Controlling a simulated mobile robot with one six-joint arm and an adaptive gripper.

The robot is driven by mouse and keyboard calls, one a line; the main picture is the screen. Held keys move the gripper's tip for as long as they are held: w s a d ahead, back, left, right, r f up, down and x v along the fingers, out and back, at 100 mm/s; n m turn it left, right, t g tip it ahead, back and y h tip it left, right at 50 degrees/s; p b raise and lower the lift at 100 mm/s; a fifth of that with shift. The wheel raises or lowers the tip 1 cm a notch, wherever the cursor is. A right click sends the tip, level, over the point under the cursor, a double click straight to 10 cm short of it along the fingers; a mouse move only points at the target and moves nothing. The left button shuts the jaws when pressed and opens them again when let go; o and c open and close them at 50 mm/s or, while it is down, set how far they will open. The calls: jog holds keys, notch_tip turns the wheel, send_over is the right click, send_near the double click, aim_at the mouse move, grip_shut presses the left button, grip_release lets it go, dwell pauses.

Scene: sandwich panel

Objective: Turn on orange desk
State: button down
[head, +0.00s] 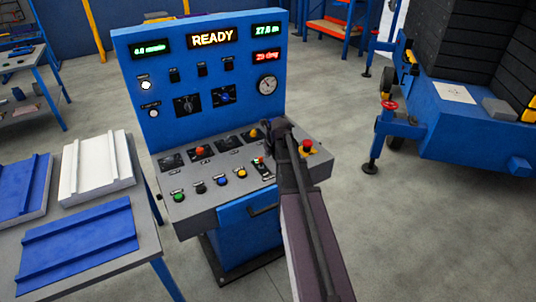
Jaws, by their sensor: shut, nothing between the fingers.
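A blue control desk with a sloped grey panel (211,207) stands in the middle of the head view. Two orange-toned knobs show on it: one orange-red (199,152) left of centre and one yellow-orange (253,133) further right. My gripper (271,128) is dark and shut, over the panel's right part, close beside the yellow-orange knob. I cannot tell whether they touch. My arm hides part of the panel's right side. A row of green, black, blue and yellow (242,173) buttons lies along the front, with a small red-topped control (259,160) to their right.
A red mushroom button (307,145) sits right of my gripper. The upright back board has an orange READY display (213,37), dials and a lit white lamp (146,85). A table with blue and white panels (98,168) stands left.

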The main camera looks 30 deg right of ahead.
notch_tip(320, 180, up, 7)
jog(key=p, duration=0.6)
jog(key=shift+s, duration=0.1)
jog(key=shift+a, duration=0.1)
dwell(0.5)
jog(key=s+a+f+n+g, duration=0.1)
jog(key=s+a+n+g, duration=0.1)
jog(key=s+a+n, duration=0.8)
jog(key=s+a+f+n+g, duration=0.1)
jog(key=s+a+n+g, duration=0.2)
jog(key=s+a+n, duration=0.6)
jog(key=shift+s+a+n, duration=0.35)
jog(key=shift+a+n, duration=1.4)
jog(key=shift+n, duration=6.55)
